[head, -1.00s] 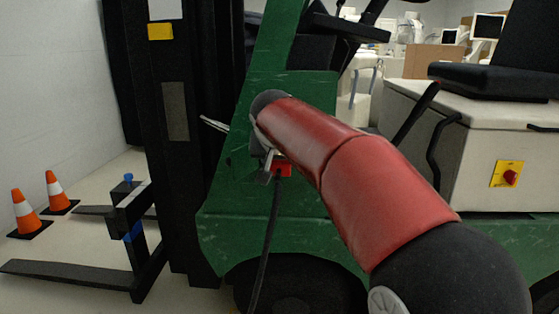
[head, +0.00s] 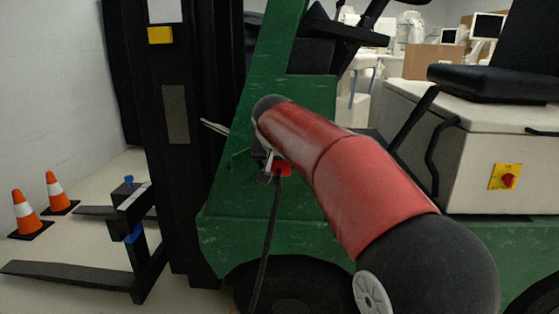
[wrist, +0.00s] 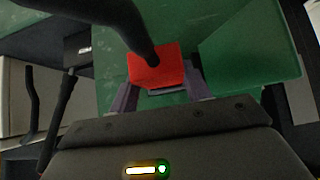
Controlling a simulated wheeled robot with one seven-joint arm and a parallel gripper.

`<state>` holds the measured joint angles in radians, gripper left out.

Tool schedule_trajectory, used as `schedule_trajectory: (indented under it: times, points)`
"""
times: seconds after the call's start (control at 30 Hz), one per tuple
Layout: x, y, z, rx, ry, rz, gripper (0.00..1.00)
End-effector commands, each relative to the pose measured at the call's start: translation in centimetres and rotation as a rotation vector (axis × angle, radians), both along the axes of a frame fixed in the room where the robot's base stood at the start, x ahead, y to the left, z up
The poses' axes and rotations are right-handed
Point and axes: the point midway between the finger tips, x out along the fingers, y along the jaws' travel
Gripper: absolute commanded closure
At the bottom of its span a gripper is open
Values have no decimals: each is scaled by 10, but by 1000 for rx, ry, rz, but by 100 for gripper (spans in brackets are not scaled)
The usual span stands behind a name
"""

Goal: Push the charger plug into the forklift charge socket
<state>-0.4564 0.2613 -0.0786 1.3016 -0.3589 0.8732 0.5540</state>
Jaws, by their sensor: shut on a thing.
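The charger plug is a red block (wrist: 155,66) with a thick black cable leaving its back, large in the wrist view. My gripper (wrist: 162,82) is shut on it, one finger on each side. In the head view the red plug (head: 284,169) shows just below my wrist, against the green side of the forklift (head: 310,230). A grey edge shows below the plug in the wrist view; I cannot tell whether it belongs to the plug or the socket. The charge socket is not clearly visible, and I cannot tell whether the plug touches it.
The black cable (head: 266,245) hangs down from the plug. The dark mast (head: 170,150) stands left of my gripper, with forks (head: 70,275) low in front. Orange cones (head: 27,215) stand by the wall. The white body with a black seat (head: 495,82) is at right.

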Motion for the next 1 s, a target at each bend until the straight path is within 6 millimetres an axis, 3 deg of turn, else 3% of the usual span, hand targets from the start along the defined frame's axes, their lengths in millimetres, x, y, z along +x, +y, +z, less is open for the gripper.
schedule_trajectory:
  times: [0.73, 0.77, 0.93, 1.0]
  points:
    - [19, -1, 1, 0, -1, -1, 83]
    - [19, -1, 1, 1, -2, -1, 51]
    - [19, -1, 0, 1, -1, -1, 29]
    - [19, -1, 0, 0, -1, 0, 27]
